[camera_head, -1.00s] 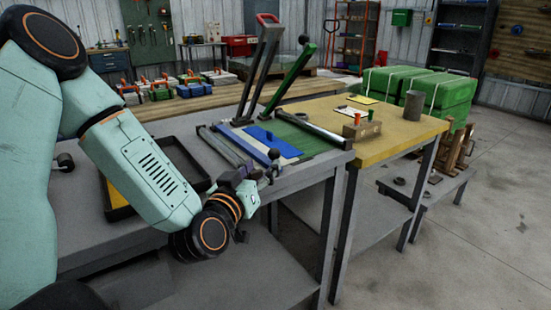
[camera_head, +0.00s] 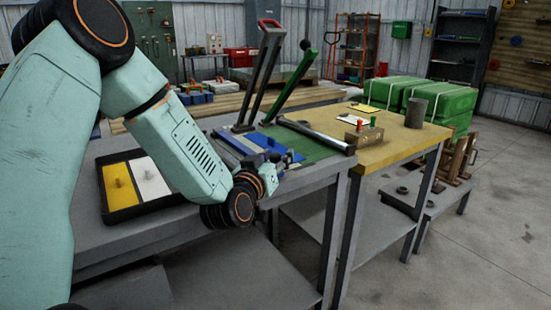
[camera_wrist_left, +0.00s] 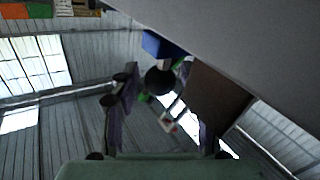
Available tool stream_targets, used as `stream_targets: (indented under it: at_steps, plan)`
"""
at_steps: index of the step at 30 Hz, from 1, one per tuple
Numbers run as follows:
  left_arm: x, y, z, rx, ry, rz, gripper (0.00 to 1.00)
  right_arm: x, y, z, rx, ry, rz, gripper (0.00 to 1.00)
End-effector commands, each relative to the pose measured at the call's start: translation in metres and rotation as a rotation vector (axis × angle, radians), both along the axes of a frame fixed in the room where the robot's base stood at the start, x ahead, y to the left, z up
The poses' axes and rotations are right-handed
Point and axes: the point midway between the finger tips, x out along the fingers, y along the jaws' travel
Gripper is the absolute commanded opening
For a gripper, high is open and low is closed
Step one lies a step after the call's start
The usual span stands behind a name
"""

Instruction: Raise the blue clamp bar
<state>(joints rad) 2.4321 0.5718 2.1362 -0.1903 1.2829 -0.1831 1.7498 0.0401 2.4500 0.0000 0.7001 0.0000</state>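The blue clamp bar (camera_wrist_left: 158,46) shows its end in the left wrist view, with a dark ball knob (camera_wrist_left: 160,80) below it. In the head view the bar lies low across the bench fixture beside a blue-and-white sheet (camera_head: 266,142), and my wrist partly hides it. My left gripper (camera_head: 284,163) is at the bar's near end, by the front edge of the grey bench. In the left wrist view its fingers (camera_wrist_left: 158,105) are apart, with the knob between their tips; I cannot tell whether they touch it. My right gripper is not in view.
A red-handled lever (camera_head: 262,72) and a green lever (camera_head: 292,84) stand up behind the fixture. A black tray (camera_head: 121,215) with yellow and white plates is at left. A yellow table (camera_head: 400,140) adjoins at right.

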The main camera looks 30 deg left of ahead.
Motion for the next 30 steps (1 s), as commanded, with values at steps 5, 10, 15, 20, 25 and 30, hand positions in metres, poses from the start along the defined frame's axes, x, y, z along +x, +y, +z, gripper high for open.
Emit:
stream_targets:
  at_steps: [5,10,15,20,25,30]
  plan:
    - [-0.0002,0.0000,-0.0001,0.000,0.000,0.000,0.28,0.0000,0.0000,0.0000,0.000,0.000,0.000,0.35]
    - [-0.0002,0.0000,-0.0001,0.000,0.000,0.000,0.14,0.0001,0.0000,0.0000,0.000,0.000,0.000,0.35]
    - [-0.0002,0.0001,-0.0001,0.000,0.000,0.000,0.00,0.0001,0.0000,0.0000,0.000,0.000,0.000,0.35]
    - [-0.0003,0.0001,-0.0001,0.000,0.000,0.001,0.00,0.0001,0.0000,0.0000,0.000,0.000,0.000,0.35]
    - [-0.0004,0.0002,-0.0004,0.000,0.000,0.001,0.00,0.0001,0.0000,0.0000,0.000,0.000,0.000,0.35]
    - [-0.0005,0.0001,0.0013,-0.004,0.002,0.000,0.00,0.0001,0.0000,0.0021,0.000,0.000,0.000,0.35]
